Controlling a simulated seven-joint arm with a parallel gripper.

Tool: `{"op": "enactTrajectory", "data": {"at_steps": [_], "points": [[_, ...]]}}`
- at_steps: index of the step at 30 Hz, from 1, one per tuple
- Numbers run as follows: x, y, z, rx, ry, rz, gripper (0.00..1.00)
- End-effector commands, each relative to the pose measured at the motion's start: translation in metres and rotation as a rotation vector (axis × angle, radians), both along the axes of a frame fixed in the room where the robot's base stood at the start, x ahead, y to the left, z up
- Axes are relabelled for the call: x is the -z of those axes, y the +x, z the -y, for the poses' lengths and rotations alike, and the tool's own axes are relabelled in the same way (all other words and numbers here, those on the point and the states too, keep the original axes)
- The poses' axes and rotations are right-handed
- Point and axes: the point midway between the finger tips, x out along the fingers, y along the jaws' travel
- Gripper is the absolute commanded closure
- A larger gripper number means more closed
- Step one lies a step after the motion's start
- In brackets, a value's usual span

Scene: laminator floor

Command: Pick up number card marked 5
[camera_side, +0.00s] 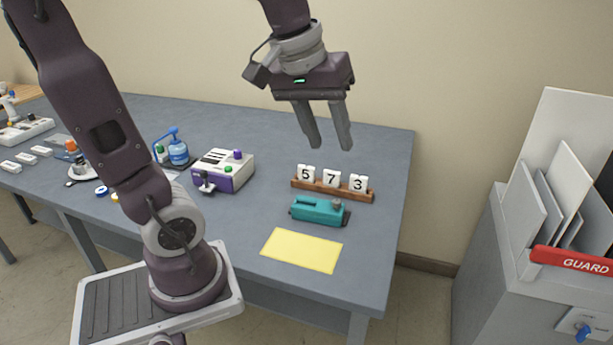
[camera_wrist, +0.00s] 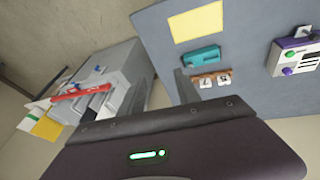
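The number card marked 5 (camera_side: 306,174) is a white block with a black digit. It stands at the left end of a brown wooden holder (camera_side: 333,190), left of the card marked 7 (camera_side: 331,178) and the card marked 3 (camera_side: 357,182). My gripper (camera_side: 331,147) is open and empty, with its fingers pointing down, apparently above and behind the cards. In the wrist view, two cards (camera_wrist: 223,78) show beside one finger, digits too small to read surely. The third card seems hidden by that finger.
A teal tool (camera_side: 319,210) lies in front of the holder, with a yellow sheet (camera_side: 301,250) nearer the front edge. A white-purple machine (camera_side: 224,170) stands to the left. A grey cabinet (camera_side: 480,285) with a red GUARD bar (camera_side: 572,261) stands beyond the table's right edge.

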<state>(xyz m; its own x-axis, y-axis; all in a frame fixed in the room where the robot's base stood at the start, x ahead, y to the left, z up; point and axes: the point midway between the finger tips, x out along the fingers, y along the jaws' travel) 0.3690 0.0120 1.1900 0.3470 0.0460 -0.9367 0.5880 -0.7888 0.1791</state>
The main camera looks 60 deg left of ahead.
Motion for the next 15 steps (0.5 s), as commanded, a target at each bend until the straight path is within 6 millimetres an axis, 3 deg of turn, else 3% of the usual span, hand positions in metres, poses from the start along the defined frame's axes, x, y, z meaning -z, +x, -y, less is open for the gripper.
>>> {"op": "enactTrajectory", "data": {"at_steps": [1,3,5,6,10,12,15], "points": [[0.006,0.032,-0.031,-0.177,-0.051,-0.041,0.61],[0.021,0.072,-0.08,-0.45,-0.125,-0.082,0.61],[0.043,0.099,-0.128,-0.685,-0.179,-0.116,0.61],[0.063,0.112,-0.161,-0.838,-0.211,-0.137,0.61],[0.135,0.128,-0.258,-1.278,-0.286,-0.188,0.61],[0.17,0.125,-0.295,-1.452,-0.31,-0.207,0.61],[0.204,0.117,-0.325,-1.607,-0.327,-0.223,0.61]]}}
